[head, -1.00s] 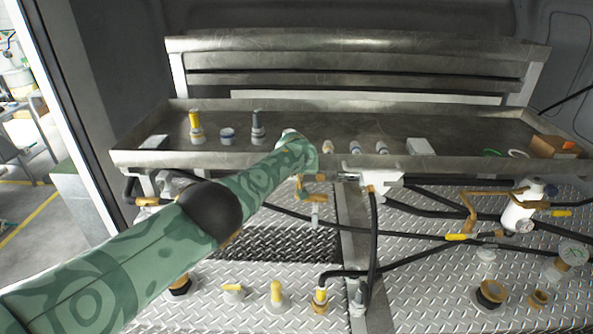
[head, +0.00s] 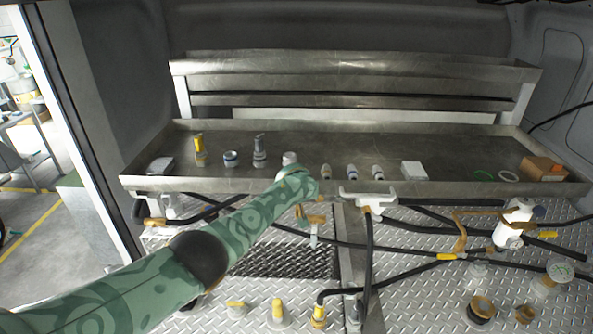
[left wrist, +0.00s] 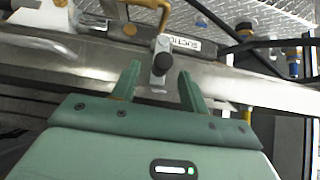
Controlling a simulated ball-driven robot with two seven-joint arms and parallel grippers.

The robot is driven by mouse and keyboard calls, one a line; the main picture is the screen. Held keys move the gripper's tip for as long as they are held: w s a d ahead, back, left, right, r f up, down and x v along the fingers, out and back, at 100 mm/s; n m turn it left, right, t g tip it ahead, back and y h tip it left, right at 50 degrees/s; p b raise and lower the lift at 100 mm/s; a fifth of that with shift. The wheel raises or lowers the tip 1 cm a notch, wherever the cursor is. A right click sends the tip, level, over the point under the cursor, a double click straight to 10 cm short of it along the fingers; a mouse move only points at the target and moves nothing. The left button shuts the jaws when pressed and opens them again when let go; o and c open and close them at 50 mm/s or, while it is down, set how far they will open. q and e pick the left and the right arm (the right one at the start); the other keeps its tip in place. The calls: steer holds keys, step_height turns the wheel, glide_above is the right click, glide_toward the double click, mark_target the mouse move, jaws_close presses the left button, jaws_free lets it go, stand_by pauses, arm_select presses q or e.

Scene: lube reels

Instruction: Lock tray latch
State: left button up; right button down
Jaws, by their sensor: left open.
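The long metal tray (head: 230,185) spans the head view, its front rim facing me. In the left wrist view its metal rim (left wrist: 230,88) crosses the picture. A small grey knob-like part (left wrist: 161,62), possibly the tray latch, stands at that rim, below a bent brass rod (left wrist: 163,18). My left gripper (left wrist: 160,68) is open, with its two green fingers on either side of the grey part. I cannot tell whether they touch it. In the head view the arm ends at the tray's front edge, and its wrist hides the fingers. My right gripper is not in view.
Yellow-topped fittings (head: 200,152), white-grey fittings (head: 352,172) and a cardboard box (head: 543,168) stand in the tray. Black hoses (head: 370,245), brass valves and a white filter body (head: 508,232) crowd the diamond plate below. A SUCTION tag (left wrist: 189,44) lies close to the fingers.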

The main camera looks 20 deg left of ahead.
arm_select(q)
steer(key=p+v, duration=0.2)
steer(key=v, duration=0.9)
steer(key=shift+s, duration=0.2)
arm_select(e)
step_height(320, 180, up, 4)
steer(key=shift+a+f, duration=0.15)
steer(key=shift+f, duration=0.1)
